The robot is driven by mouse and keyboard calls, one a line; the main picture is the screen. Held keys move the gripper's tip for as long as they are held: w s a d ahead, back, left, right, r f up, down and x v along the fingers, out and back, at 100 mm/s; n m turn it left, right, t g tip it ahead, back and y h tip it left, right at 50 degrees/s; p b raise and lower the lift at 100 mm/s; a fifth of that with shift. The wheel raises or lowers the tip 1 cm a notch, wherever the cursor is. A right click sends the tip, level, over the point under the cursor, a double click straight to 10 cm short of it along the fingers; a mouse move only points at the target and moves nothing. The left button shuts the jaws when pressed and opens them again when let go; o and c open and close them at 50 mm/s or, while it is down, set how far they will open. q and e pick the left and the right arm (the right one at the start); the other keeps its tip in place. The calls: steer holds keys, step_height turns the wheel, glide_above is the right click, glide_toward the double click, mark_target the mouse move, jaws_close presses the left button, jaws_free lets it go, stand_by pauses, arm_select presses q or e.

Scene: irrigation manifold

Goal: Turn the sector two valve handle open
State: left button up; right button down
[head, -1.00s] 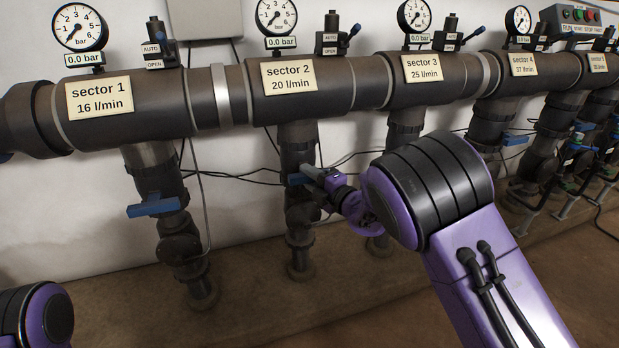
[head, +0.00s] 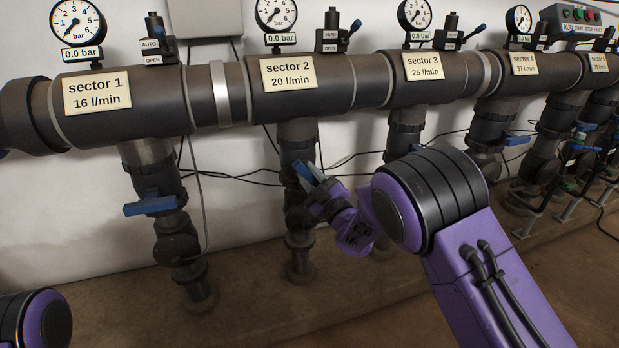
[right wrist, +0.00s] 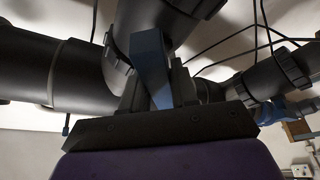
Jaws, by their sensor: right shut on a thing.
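The sector two valve handle (head: 304,173) is a blue lever on the dark vertical pipe below the label "sector 2" (head: 287,73). In the head view it sits tilted, one end up and to the left. My right gripper (head: 314,180) is shut on the handle, coming from the lower right and hiding part of it. In the right wrist view the blue handle (right wrist: 151,60) stands between the two dark fingers (right wrist: 160,92). The sector 2 gauge (head: 276,12) shows 0.0 bar. My left gripper is not in view; only part of my left arm shows at the lower left.
The sector 1 valve handle (head: 151,205) is blue and lies crosswise on its pipe at left. The large horizontal manifold pipe (head: 340,80) runs above. Thin black cables hang along the white wall. The sector 3 pipe (head: 402,140) stands just right of my right gripper.

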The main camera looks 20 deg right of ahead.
steer(key=m+t+h, duration=0.1)
steer(key=m+h, duration=0.1)
steer(key=m, duration=0.3)
steer(key=shift+m+t+h+p, duration=0.3)
steer(key=shift+m+h, duration=0.45)
steer(key=shift+m, duration=0.75)
steer(key=shift+m+t+h+p, duration=0.25)
steer(key=shift+m+h, duration=0.5)
steer(key=shift+m, duration=0.75)
steer(key=shift+f+m, duration=0.1)
steer(key=shift+m, duration=0.2)
steer(key=c, duration=1)
jaws_free()
steer(key=shift+o, duration=0.2)
steer(key=shift+s, duration=0.1)
steer(key=p+v, duration=0.1)
steer(key=v, duration=0.9)
steer(key=shift+s, duration=0.25)
steer(key=shift+a, duration=0.15)
